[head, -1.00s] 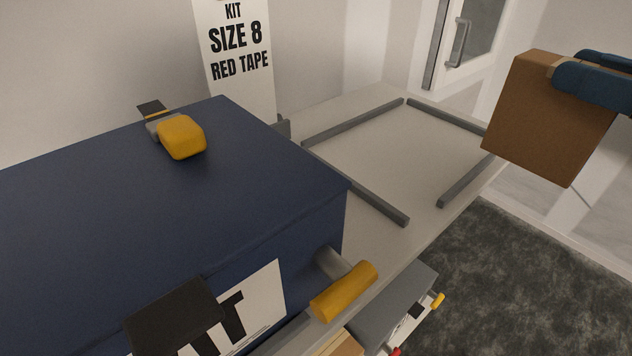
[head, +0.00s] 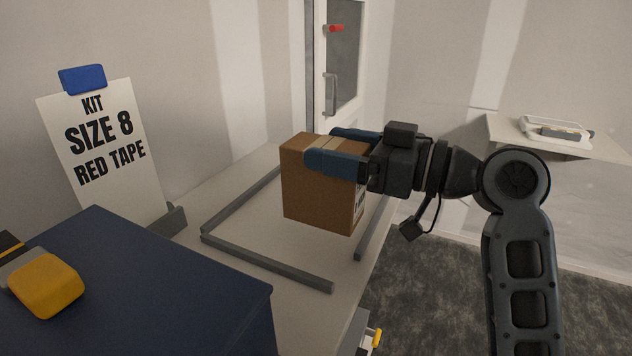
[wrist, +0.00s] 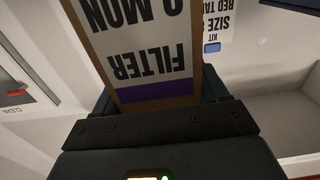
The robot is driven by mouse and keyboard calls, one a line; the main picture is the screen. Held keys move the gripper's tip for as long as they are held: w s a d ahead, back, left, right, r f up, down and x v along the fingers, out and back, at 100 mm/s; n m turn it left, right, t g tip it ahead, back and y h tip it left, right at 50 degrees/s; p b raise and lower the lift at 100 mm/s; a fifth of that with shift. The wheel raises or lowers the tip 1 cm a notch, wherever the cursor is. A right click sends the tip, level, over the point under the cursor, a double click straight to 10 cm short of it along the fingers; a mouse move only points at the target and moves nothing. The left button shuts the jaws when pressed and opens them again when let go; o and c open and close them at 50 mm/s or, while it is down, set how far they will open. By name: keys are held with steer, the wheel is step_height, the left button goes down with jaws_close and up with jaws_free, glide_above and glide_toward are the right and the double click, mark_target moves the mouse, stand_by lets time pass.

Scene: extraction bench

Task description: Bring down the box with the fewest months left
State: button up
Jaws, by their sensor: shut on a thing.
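A brown cardboard box (head: 316,190) is held in my gripper (head: 322,146), whose blue fingers are closed on its upper part. In the head view the box appears upright over the bench area framed by grey strips (head: 268,263). I cannot tell whether its base touches the surface. In the wrist view the box (wrist: 150,45) fills the space between the fingers. Its white label is upside down, with "FILTER", a purple band and a partly cut-off line ending in "MON"; the number is not clearly readable. No other boxes are identifiable.
A wall shelf (head: 560,145) at the right holds a clear container (head: 556,131). A door (head: 340,70) is at the back.

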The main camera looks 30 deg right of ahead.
mark_target(318, 184)
steer(key=shift+w+a+f, duration=0.35)
steer(key=shift+a+f, duration=0.1)
steer(key=shift+a, duration=0.15)
steer(key=shift+w+a+f, duration=0.35)
steer(key=shift+a+f, duration=0.05)
steer(key=shift+a, duration=0.15)
steer(key=shift+f, duration=2)
steer(key=shift+f, duration=0.15)
steer(key=o, duration=1.5)
steer(key=shift+o, duration=0.2)
steer(key=shift+r, duration=0.2)
steer(key=b+v, duration=0.2)
steer(key=v, duration=1)
